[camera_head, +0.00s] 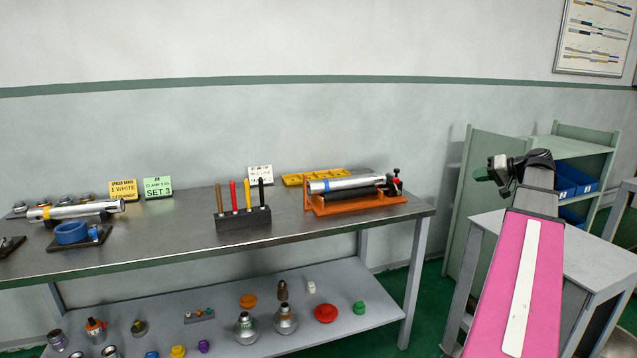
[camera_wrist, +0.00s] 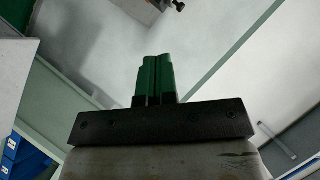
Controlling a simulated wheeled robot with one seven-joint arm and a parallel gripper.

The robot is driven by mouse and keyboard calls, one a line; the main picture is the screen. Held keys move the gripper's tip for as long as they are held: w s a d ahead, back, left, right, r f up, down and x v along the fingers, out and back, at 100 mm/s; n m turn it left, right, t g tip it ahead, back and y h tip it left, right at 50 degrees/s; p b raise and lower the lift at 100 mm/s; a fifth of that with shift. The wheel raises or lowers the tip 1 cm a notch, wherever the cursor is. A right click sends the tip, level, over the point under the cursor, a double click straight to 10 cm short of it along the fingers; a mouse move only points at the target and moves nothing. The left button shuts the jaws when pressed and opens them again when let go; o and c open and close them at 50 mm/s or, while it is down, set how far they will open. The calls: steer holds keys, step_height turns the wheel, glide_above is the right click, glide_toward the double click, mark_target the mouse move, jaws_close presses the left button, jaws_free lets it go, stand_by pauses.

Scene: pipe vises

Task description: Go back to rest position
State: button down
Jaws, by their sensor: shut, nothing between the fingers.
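My gripper (camera_head: 487,173) is at the right in the head view, at the end of my pink arm, raised above the small grey table and in front of the green cabinet. In the wrist view its green fingers (camera_wrist: 153,78) are together, with nothing between them. The gripper is apart from the workbench and touches nothing that I can see.
The metal workbench (camera_head: 170,235) carries an orange vise (camera_head: 355,207) with pipes, a tool rack (camera_head: 243,218), a yellow tray (camera_head: 300,178) and a blue clamp (camera_head: 72,233). Its lower shelf holds several small parts. The green cabinet (camera_head: 487,165) and grey table (camera_head: 600,262) stand at right.

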steer(key=s+a+f+m+g+h, duration=0.1)
steer(key=a+f+g+h, duration=0.15)
steer(key=a+f, duration=0.85)
steer(key=s+a+f+g+h, duration=0.1)
steer(key=a+f+g, duration=0.2)
steer(key=a+f, duration=0.8)
steer(key=s+a+f+g+h, duration=0.1)
steer(key=s+a+f, duration=0.3)
steer(key=f, duration=0.2)
steer(key=s+a+f+n+g+h, duration=0.1)
steer(key=s+a+f+h, duration=0.1)
steer(key=s+a+f, duration=0.2)
steer(key=s+a+f+g+h, duration=0.1)
steer(key=s+a+f, duration=0.3)
steer(key=f, duration=0.5)
steer(key=shift+s+f+n+h, duration=0.35)
steer(key=shift+s+h, duration=0.2)
steer(key=shift+h, duration=0.2)
